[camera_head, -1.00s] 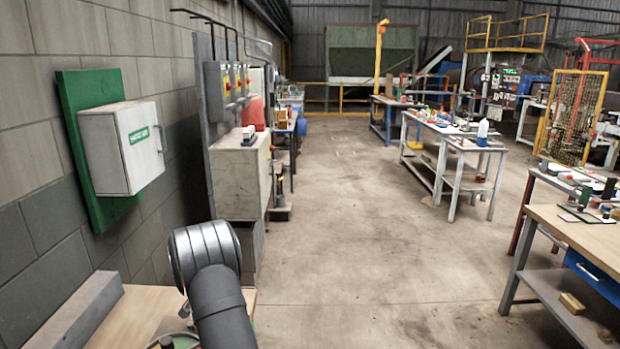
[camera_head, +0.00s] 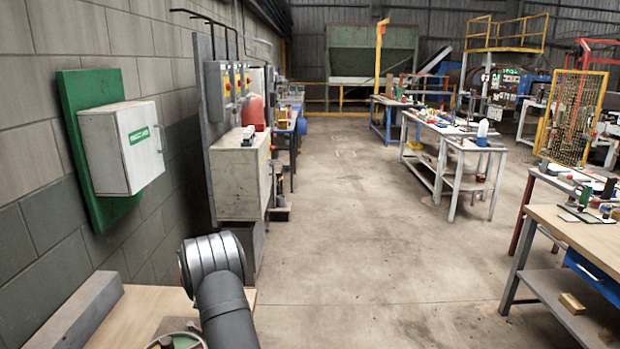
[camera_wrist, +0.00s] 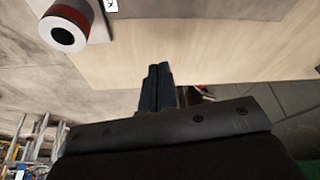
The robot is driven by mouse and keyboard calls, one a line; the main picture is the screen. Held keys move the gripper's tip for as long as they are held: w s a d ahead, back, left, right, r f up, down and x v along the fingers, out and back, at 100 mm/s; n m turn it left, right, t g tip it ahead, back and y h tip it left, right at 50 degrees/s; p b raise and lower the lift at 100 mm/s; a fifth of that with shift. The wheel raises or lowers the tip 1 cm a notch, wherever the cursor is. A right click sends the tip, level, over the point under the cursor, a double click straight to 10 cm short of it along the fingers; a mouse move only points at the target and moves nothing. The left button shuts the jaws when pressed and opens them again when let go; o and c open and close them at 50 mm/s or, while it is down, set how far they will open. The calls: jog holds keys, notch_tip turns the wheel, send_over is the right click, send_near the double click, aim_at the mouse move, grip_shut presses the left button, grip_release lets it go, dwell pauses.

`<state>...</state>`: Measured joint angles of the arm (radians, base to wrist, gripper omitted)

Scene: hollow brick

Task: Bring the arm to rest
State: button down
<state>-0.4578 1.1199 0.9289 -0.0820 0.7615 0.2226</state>
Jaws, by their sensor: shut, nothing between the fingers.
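My gripper (camera_wrist: 158,88) shows in the wrist view, its two dark fingers side by side and closed together with nothing held. Beyond the fingers is the light wooden table top (camera_wrist: 200,50). In the head view my dark arm rises at the bottom, over the near wooden table (camera_head: 140,312); the gripper itself is out of that picture. A white and red cylinder with a dark hole (camera_wrist: 68,28) is at the upper left of the wrist view, apart from the fingers.
A grey block (camera_head: 75,312) lies on the near table by the wall. A round greenish object (camera_head: 178,341) is partly cut off at the bottom edge. A white cabinet (camera_head: 122,148) hangs on the left wall. The concrete floor (camera_head: 375,240) ahead is open, with a workbench (camera_head: 580,235) at right.

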notch_tip(320, 180, up, 2)
jog(key=shift+w+r, duration=0.1)
jog(key=shift+r, duration=0.1)
jog(key=shift+s+r, duration=0.2)
jog(key=shift+r, duration=0.25)
jog(key=c, duration=2.1)
grip_release()
jog(key=o, duration=1.1)
jog(key=shift+c, duration=0.2)
jog(key=o, duration=1)
jog(key=shift+m+g, duration=0.4)
jog(key=shift+g, duration=0.1)
jog(key=s+a+r, duration=0.1)
jog(key=s, duration=0.1)
jog(key=s+a+r, duration=0.1)
jog(key=s+r, duration=0.2)
jog(key=s, duration=0.1)
jog(key=shift+s+a+r, duration=0.15)
jog(key=shift+a, duration=0.25)
jog(key=shift+o, duration=0.2)
jog(key=m+g+h, duration=0.1)
jog(key=m+g, duration=0.1)
jog(key=g, duration=0.1)
send_near(167, 342)
notch_tip(167, 342, down, 8)
jog(key=shift+s+f, duration=0.1)
jog(key=shift+s, duration=0.05)
notch_tip(167, 342, up, 10)
